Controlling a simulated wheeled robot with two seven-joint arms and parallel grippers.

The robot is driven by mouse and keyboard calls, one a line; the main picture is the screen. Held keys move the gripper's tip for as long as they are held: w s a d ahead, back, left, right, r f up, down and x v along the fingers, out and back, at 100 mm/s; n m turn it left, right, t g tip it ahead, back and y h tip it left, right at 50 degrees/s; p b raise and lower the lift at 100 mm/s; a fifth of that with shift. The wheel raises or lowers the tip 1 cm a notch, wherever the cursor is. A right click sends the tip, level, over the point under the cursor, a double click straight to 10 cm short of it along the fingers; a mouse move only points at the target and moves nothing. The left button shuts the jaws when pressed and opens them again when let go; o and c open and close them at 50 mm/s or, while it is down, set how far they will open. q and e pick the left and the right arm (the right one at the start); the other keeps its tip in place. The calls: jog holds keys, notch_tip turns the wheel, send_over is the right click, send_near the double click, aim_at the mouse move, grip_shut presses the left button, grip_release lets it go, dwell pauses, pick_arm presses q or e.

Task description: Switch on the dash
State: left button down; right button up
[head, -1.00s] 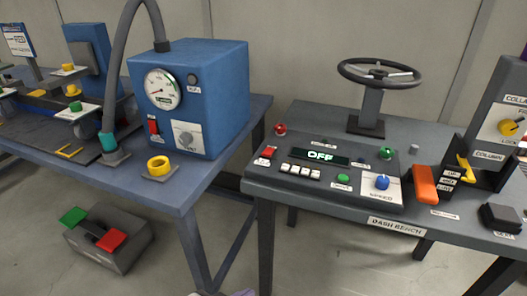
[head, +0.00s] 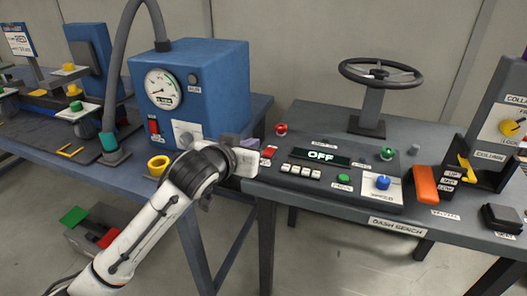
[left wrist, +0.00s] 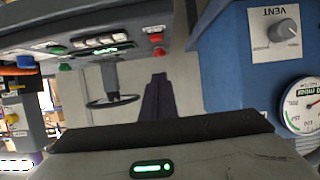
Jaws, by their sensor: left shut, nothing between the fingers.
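The dash panel (head: 300,186) lies on the dash bench, and its display (head: 321,156) reads OFF. A red switch (head: 268,151) is at its left end, with a red lamp (head: 281,129) behind it. A green button (head: 343,179) and a blue speed knob (head: 383,182) are at its front. My left gripper (head: 250,144) is just left of the red switch, close to it; I cannot tell whether they touch. Its shut, empty dark fingers (left wrist: 157,100) show in the left wrist view, near the red switch (left wrist: 159,52). My right gripper is out of view.
A blue box (head: 215,80) with a gauge stands on the left bench beside my arm. A steering wheel (head: 381,72) rises behind the dash panel. An orange lever (head: 425,184) stands at its right. A gap separates the benches.

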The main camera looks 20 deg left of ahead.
pick_arm(q)
send_over(264, 162)
jog(key=f, duration=0.3)
jog(key=shift+w+f+b, duration=0.2)
jog(key=shift+f+b, duration=0.1)
jog(key=shift+b, duration=0.1)
notch_tip(264, 162, down, 3)
jog(key=shift+s+r, duration=0.15)
jog(key=shift+s+f, duration=0.1)
jog(key=shift+f, duration=0.6)
